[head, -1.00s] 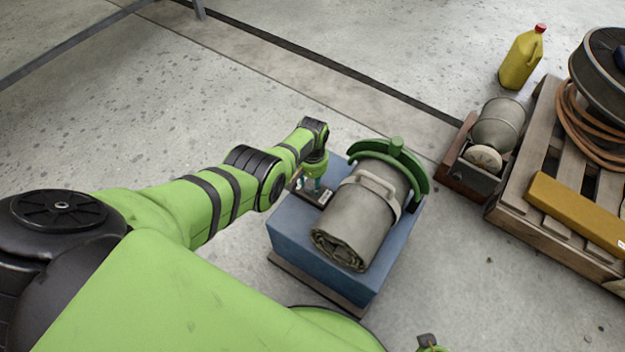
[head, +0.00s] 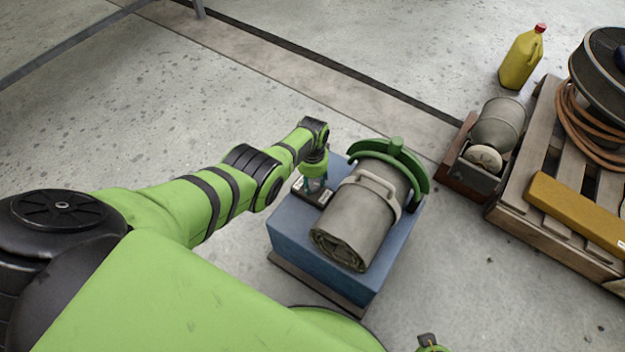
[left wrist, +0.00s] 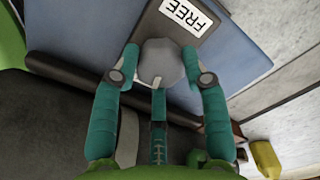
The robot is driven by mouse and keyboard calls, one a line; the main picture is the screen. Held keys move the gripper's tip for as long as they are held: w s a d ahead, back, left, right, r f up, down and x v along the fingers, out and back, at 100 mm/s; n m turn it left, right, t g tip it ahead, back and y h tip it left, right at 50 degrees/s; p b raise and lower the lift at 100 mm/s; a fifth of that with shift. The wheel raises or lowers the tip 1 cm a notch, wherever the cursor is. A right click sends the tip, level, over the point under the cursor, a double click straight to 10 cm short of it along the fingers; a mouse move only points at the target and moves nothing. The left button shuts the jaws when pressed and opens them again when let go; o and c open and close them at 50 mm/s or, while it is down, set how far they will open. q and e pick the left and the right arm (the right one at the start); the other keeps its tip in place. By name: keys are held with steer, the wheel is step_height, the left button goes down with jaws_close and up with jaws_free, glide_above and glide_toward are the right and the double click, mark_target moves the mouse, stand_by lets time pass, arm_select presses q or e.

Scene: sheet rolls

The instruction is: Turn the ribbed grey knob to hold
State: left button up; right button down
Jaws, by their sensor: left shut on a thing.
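The grey knob (left wrist: 162,62) is faceted at its rim and sits on a small dark plate (left wrist: 200,40) on the blue box. A white label reading FREE (left wrist: 187,14) shows on that plate, upside down in the left wrist view. My left gripper (left wrist: 160,72) is shut on the knob, with a teal finger at each side and a third finger below it. In the head view my left gripper (head: 316,186) points down at the plate, left of the rolled sheet.
A grey-green rolled sheet (head: 345,238) with a pale handle lies on the blue box (head: 310,246), close beside my gripper. A green curved bar (head: 398,150) arches over its far end. A pallet (head: 520,200) with goods stands at right. Floor at left is clear.

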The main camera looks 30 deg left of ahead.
mark_target(312, 183)
arm_select(q)
steer(key=shift+s+f+m, duration=0.1)
steer(key=shift+s+m, duration=0.05)
steer(key=shift+m, duration=1.45)
steer(key=o, duration=1.2)
steer(key=shift+c, duration=0.2)
steer(key=shift+w+r, duration=0.25)
steer(key=shift+r, duration=0.35)
step_height(312, 183, up, 11)
steer(key=shift+s, duration=0.15)
steer(key=shift+f, duration=0.1)
